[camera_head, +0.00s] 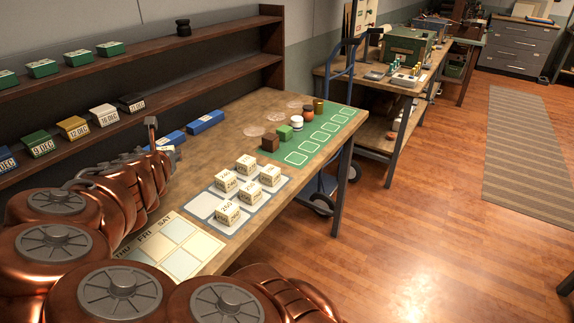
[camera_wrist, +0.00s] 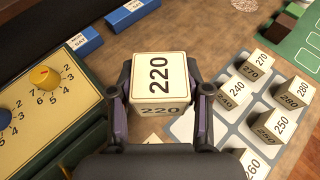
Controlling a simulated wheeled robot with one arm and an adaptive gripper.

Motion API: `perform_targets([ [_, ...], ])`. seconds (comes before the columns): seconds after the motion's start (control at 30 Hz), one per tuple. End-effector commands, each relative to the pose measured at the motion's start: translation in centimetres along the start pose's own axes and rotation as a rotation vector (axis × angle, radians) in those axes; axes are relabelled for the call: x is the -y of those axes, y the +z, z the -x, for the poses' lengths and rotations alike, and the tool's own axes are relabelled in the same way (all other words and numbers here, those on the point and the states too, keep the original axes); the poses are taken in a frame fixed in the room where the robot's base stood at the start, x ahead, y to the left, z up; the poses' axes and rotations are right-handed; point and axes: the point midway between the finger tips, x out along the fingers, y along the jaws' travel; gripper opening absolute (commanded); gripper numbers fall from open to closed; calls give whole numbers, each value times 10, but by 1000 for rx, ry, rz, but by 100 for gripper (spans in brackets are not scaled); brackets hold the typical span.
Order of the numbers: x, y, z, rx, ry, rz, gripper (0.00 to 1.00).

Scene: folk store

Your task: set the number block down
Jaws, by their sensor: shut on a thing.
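A cream number block marked 220 (camera_wrist: 160,82) sits between the two fingers of my gripper (camera_wrist: 160,97) in the wrist view, shut on its sides. Its number faces up; its height over the table is unclear. In the head view, my arm hides most of the gripper and block. A grey mat with white squares (camera_head: 203,205) lies right of the held block; it also shows in the wrist view (camera_wrist: 187,128). Several similar number blocks (camera_head: 250,189) stand on it, marked 240, 250, 260, 270 and 280 in the wrist view. The mat's left square is bare.
A panel with numbered dials (camera_wrist: 45,85) lies left of the gripper. A green mat (camera_head: 340,125) with blocks and small jars is at the far end. A calendar sheet (camera_head: 180,265) lies at the near end.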

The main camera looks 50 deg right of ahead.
Motion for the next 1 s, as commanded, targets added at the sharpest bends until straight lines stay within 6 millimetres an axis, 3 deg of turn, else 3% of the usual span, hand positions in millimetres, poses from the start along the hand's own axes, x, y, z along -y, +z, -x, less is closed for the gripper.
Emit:
perform_targets([
  [0.03, 29, -7, -12, -1, -56, -25, 14],
  [0.27, 148, -19, -33, -1, -294, -129, 14],
  [0.4, 221, -31, -34, 3, -442, -194, 14],
  [0.6, 311, -48, -23, 15, -630, -271, 14],
  [0.8, 360, -59, -10, 23, -735, -315, 14],
  [1.0, 374, -58, -14, 24, -765, -326, 14],
])
